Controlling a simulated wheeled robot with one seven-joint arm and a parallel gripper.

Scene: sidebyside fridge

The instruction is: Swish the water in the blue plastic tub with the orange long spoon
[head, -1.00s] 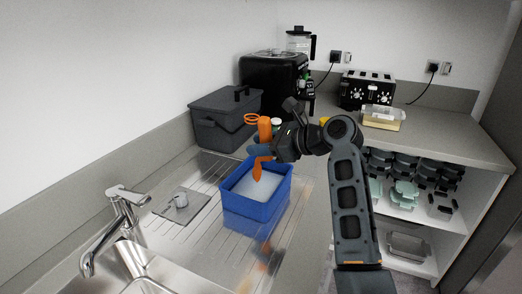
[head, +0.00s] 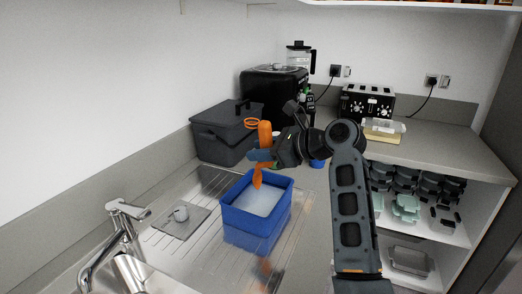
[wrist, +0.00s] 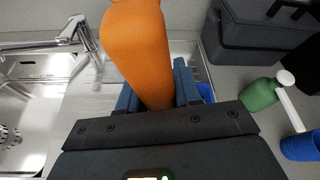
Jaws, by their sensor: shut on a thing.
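A blue plastic tub (head: 243,219) holding pale, whitish water (head: 258,200) stands on the ribbed steel drainer in the head view. My gripper (head: 262,155) is above the tub's back part and is shut on the orange long spoon (head: 265,133). The spoon is roughly upright, with its handle above the jaws and its lower end (head: 257,178) pointing down over the tub. Whether the tip touches the water I cannot tell. In the wrist view the orange spoon (wrist: 143,50) sits between the two blue fingers, and the tub is mostly hidden behind it and my gripper.
A dark lidded box (head: 220,139) stands behind the tub. A black appliance (head: 272,95), a toaster (head: 367,102) and a butter dish (head: 383,129) stand farther back.

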